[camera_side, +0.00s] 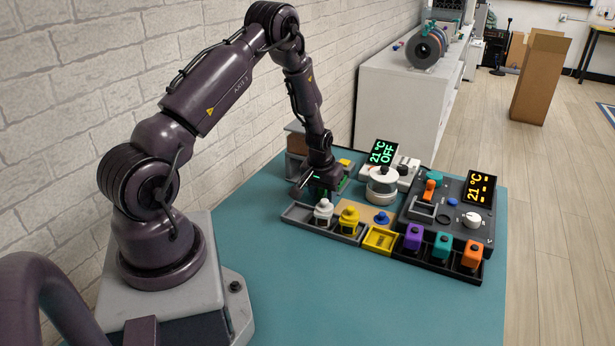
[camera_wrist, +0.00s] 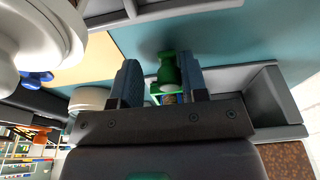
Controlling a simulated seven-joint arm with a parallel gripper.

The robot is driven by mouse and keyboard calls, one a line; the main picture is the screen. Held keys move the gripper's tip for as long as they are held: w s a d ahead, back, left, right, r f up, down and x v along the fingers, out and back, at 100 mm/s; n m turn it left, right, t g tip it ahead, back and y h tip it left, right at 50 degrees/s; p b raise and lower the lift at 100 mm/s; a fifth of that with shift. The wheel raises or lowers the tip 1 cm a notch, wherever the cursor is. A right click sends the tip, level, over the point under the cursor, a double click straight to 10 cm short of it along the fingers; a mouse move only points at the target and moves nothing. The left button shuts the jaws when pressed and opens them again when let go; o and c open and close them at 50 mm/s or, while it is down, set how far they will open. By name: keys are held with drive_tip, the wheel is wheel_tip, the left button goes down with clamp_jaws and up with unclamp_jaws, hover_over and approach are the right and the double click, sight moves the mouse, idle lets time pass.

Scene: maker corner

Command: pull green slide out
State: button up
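My gripper (camera_side: 318,192) is low at the back left of the teal table, just behind the white jar, in the side view. In the wrist view its two blue-grey fingers (camera_wrist: 160,80) stand apart on either side of a green piece (camera_wrist: 166,74) with a knob-like end. A gap shows between the left finger and the green piece; the right finger is against or overlapping its edge. I cannot tell how far the slide is out.
A round white device (camera_side: 382,186) and a black control panel (camera_side: 453,207) stand to the right. The table's front left (camera_side: 290,280) is clear.

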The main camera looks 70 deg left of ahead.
drive_tip(key=shift+s+a, duration=0.2)
idle(0.3)
drive_tip(key=shift+r, duration=0.1)
drive_tip(key=shift+r, duration=3.4)
